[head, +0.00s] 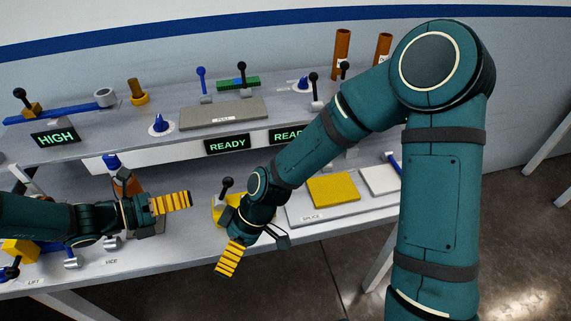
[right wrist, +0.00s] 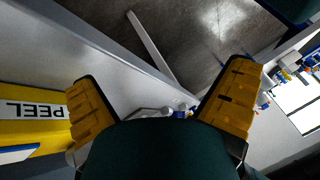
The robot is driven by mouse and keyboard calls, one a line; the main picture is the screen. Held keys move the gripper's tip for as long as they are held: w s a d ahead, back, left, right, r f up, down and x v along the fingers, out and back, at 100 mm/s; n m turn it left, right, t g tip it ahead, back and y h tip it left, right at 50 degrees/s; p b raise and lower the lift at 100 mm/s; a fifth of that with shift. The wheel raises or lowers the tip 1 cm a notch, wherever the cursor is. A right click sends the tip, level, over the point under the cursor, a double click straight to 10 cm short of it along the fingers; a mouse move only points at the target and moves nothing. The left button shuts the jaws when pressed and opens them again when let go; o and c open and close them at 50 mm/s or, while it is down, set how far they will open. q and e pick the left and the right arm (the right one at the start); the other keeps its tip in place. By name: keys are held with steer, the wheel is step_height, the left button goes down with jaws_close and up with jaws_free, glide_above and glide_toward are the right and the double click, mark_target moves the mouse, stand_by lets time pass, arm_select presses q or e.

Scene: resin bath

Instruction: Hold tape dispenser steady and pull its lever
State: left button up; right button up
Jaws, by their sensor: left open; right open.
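A yellow body with a black-knobbed lever (head: 227,183), which looks like the tape dispenser (head: 217,208), stands near the front edge of the bench in the head view. My right arm and gripper hide much of it. In the right wrist view a yellow surface labelled PEEL (right wrist: 20,132) fills the left side, beside one finger. My right gripper (head: 230,258) is open and empty, in front of the dispenser; its spread fingers show in the right wrist view (right wrist: 165,105). My left gripper (head: 172,203) is open and empty, to the left of the dispenser and apart from it in the picture.
A splice board (head: 325,214) with a yellow pad (head: 333,189) and a white pad (head: 381,180) lies right of the dispenser. A raised shelf (head: 140,141) with levers and READY signs runs behind.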

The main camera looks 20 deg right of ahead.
steer(key=w+d+r+n+t+h, duration=0.1)
steer(key=w+d+r+n, duration=0.2)
steer(key=w+d+r, duration=0.45)
steer(key=w+d+r+n+t+h, duration=0.1)
steer(key=w+d+r+n, duration=0.2)
steer(key=d, duration=0.7)
steer(key=shift+m, duration=0.5)
steer(key=x, duration=0.4)
steer(key=w+x, duration=0.1)
steer(key=x, duration=0.9)
steer(key=shift+w+a+f, duration=0.1)
steer(key=shift+w, duration=0.05)
steer(key=c, duration=1.3)
